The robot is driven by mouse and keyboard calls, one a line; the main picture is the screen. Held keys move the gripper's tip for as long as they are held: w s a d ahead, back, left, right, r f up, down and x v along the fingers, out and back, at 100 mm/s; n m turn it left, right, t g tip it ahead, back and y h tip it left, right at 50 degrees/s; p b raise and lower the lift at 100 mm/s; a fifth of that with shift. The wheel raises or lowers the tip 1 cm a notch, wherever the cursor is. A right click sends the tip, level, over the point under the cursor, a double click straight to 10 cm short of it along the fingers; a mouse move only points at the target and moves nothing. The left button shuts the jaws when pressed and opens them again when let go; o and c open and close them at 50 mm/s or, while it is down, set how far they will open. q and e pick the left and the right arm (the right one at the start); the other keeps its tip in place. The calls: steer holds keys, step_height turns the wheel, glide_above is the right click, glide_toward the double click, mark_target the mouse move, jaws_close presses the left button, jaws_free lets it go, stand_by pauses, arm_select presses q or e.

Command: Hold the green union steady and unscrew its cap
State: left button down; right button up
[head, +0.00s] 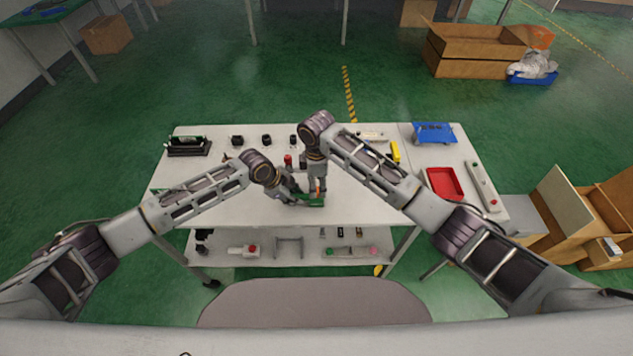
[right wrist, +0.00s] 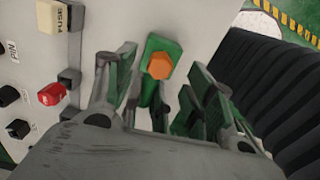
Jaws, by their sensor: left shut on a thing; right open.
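The green union (head: 316,203) is over the front middle of the table, at the two gripper tips. In the right wrist view its green body (right wrist: 163,46) carries an orange hexagonal cap (right wrist: 160,66). My left gripper (head: 294,199) comes in from the left and is shut on the union's green body; its fingers are small and partly hidden. My right gripper (head: 317,186) points down above the union. In the right wrist view the right gripper (right wrist: 168,88) is open, its fingers on either side of the cap and apart from it. Whether the union touches the tabletop is unclear.
The white table (head: 370,207) holds a red tray (head: 445,183), a blue holder (head: 434,132) and a dark rack (head: 188,146). A red knob (right wrist: 52,94) and a FUSE block (right wrist: 53,16) stand left of the right gripper. The tabletop right of the union is clear.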

steer(key=shift+f, duration=1.3)
jaws_close()
steer(key=shift+n, duration=3.2)
steer(key=shift+r, duration=1.1)
